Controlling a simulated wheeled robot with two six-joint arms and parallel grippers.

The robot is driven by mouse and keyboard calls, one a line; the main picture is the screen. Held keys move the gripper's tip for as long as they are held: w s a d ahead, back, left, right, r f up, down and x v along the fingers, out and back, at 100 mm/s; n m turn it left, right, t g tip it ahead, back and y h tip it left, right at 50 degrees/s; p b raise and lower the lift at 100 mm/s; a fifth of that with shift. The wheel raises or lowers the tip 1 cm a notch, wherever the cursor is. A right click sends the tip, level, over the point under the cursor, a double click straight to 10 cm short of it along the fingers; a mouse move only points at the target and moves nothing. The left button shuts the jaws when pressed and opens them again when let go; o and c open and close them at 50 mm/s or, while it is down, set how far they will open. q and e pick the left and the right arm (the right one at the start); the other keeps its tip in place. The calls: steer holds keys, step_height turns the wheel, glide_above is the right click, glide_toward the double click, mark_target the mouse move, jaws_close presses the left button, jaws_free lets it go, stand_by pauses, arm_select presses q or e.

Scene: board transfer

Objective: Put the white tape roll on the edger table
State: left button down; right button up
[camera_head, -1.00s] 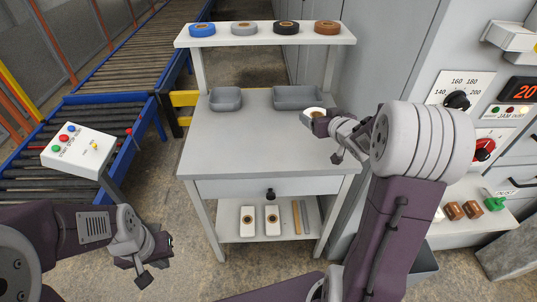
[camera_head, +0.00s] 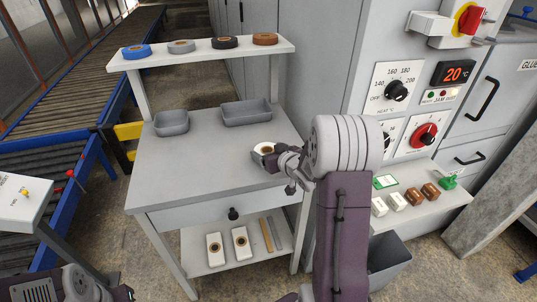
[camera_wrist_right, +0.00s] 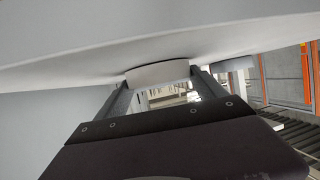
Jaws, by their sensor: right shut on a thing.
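The white tape roll (camera_head: 259,151) has a brown core and shows in the head view near the right side of the grey work table (camera_head: 185,180). My right gripper (camera_head: 271,157) is shut on it; I cannot tell the gap to the tabletop. In the right wrist view the white roll (camera_wrist_right: 157,73) sits between the two fingers, under a large pale surface. A machine (camera_head: 400,70) with heat dials stands at the right, with a pale ledge (camera_head: 425,218) along its front. My left gripper (camera_head: 126,294) is at the bottom left edge; its jaws are unclear.
Blue, grey, black and brown rolls lie on the raised shelf (camera_head: 200,56). Two grey bins (camera_head: 172,123) stand at the table's back. White and brown blocks (camera_head: 431,192) and a green item lie on the ledge. A dark bin (camera_head: 390,268) stands below it. The tabletop's middle is clear.

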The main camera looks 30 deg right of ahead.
steer(key=o, duration=1.4)
steer(key=shift+r, duration=0.2)
steer(key=shift+s+r, duration=0.1)
steer(key=shift+s, duration=0.35)
steer(key=p+v, duration=0.2)
steer(key=v, duration=0.6)
steer(key=shift+s+r, duration=0.3)
steer(key=s+b, duration=0.1)
steer(key=b, duration=0.2)
steer(key=shift+s+a, duration=0.15)
steer(key=shift+s, duration=0.05)
steer(key=shift+s+r, duration=0.25)
steer(key=shift+s, duration=0.2)
